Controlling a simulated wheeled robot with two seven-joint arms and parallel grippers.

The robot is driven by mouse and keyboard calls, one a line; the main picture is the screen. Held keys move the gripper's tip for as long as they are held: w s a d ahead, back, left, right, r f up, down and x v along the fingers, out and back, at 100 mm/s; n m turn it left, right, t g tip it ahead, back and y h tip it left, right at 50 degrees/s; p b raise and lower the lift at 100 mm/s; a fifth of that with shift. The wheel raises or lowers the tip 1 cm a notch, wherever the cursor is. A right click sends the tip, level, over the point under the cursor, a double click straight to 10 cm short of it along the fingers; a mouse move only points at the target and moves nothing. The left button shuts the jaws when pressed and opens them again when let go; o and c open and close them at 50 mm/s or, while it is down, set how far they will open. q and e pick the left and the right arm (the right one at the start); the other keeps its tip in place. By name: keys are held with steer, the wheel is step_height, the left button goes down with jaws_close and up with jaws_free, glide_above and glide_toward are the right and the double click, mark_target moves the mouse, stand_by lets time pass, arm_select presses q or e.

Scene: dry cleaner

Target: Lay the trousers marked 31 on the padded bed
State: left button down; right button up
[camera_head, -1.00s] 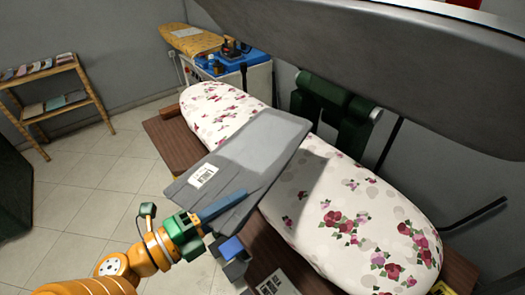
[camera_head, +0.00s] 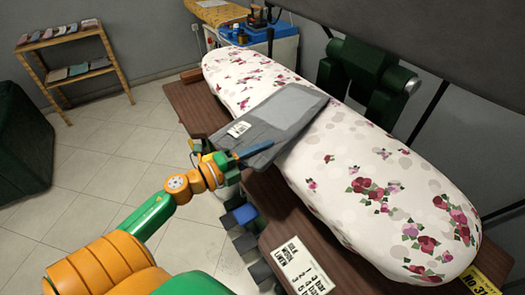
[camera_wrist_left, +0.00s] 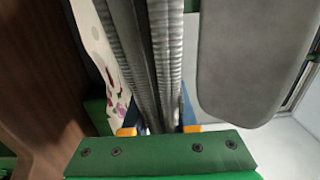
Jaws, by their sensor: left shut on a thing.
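The grey folded trousers (camera_head: 285,112) lie flat over the middle of the padded bed (camera_head: 345,165), which is white with red flowers. Their near left end, with a white tag (camera_head: 239,129), sticks out past the bed's near edge. The tag's print is too small to read. My left gripper (camera_head: 250,152) is shut on this near end. In the left wrist view the grey folds (camera_wrist_left: 150,60) run up between the blue fingers (camera_wrist_left: 158,118). My right gripper is not in view.
The dark upper press head (camera_head: 420,50) hangs over the bed's far side. A brown board (camera_head: 190,105) edges the bed. A sign (camera_head: 298,268) lies at the front, and a yellow plate reading "NO 31" (camera_head: 478,284) is at the right. A shelf (camera_head: 75,55) stands back left.

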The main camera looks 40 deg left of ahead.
arm_select(q)
steer(key=shift+w+f, duration=0.1)
steer(key=c, duration=0.9)
jaws_free()
steer(key=shift+o, duration=1)
